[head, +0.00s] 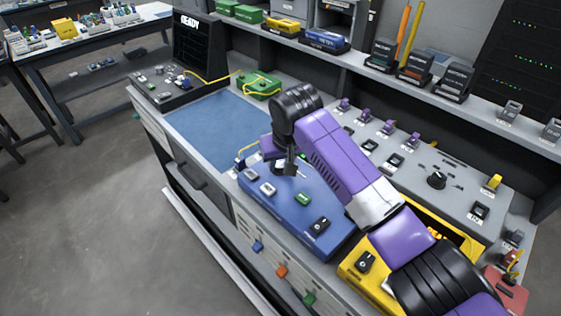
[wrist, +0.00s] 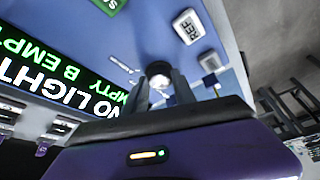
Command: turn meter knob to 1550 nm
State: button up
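The blue meter (head: 331,240) lies on the bench in the head view, with its face up. In the wrist view its dark display (wrist: 45,75) reads "NO LIGHT" and "B EMPTY" in tilted lettering. In the head view my gripper (head: 288,171) is small and partly hides the meter's face. No 1550 mark is readable.
A key marked REF (wrist: 188,27) and a green key (wrist: 108,5) are on the meter's face. A yellow case (head: 349,277) stands right of the meter, partly under my arm. A grey panel (head: 462,205) with knobs lies behind. The blue mat (head: 205,125) is clear.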

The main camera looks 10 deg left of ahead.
grip_shut()
jog(key=shift+r+m+p, duration=0.1)
jog(key=shift+m+p, duration=0.2)
jog(key=shift+p, duration=0.1)
jog(key=shift+s+a+m+h+p, duration=0.15)
jog(key=shift+m+h+p, duration=0.3)
jog(key=shift+p, duration=0.3)
jog(key=shift+a+m+h+p, duration=0.1)
jog(key=shift+m+h+p, duration=0.25)
jog(key=shift+m+p, duration=0.8)
jog(key=m+h, duration=0.1)
jog(key=m, duration=0.2)
jog(key=shift+a+m, duration=0.1)
jog(key=shift+m, duration=0.2)
jog(key=shift+m+h, duration=0.6)
jog(key=shift+m, duration=0.7)
